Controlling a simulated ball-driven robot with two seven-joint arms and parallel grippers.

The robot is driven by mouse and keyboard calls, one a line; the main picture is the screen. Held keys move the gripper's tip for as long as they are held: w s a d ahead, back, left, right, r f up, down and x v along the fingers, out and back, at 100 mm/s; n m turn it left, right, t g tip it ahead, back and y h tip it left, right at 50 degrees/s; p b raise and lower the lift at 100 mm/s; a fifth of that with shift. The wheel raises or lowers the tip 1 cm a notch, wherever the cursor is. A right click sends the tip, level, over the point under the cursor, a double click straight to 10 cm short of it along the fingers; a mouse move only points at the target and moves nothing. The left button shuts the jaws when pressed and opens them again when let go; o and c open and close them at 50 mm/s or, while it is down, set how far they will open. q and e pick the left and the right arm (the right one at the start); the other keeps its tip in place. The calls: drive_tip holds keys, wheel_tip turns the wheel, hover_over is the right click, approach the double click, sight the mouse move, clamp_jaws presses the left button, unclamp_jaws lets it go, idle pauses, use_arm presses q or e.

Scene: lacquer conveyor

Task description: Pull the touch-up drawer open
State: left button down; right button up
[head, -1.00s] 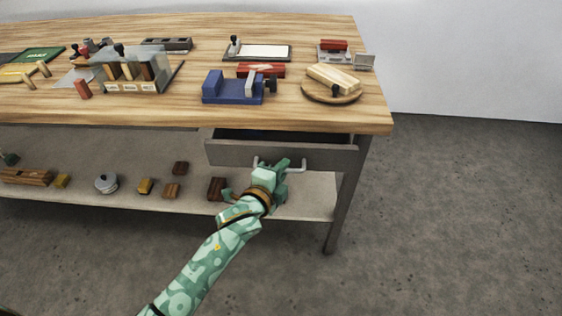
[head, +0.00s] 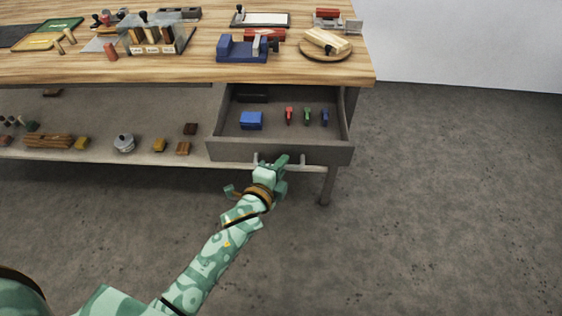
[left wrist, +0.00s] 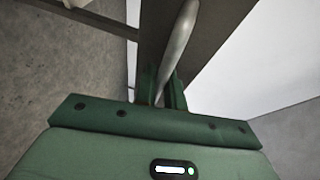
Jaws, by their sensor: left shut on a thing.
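The touch-up drawer (head: 225,149) is pulled well out from under the right end of the workbench, and its inside shows in the head view. It holds a blue block (head: 251,120), a dark item at the back, and small red, green and blue pieces (head: 307,116). My left gripper (head: 272,165) is shut on the bar handle (head: 303,159) on the drawer front. In the left wrist view the handle (left wrist: 180,40) runs between the fingers (left wrist: 160,90). My right gripper is not in view.
The wooden bench top (head: 190,73) carries a blue vise (head: 243,50), a stamp rack (head: 155,40) and a round board (head: 326,46). A lower shelf (head: 95,150) holds wood blocks and a tin (head: 124,143). The floor to the right is clear.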

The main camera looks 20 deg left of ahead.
use_arm(q)
drive_tip(key=shift+s, duration=0.1)
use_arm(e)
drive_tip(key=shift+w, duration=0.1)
use_arm(q)
drive_tip(key=c, duration=1.8)
unclamp_jaws()
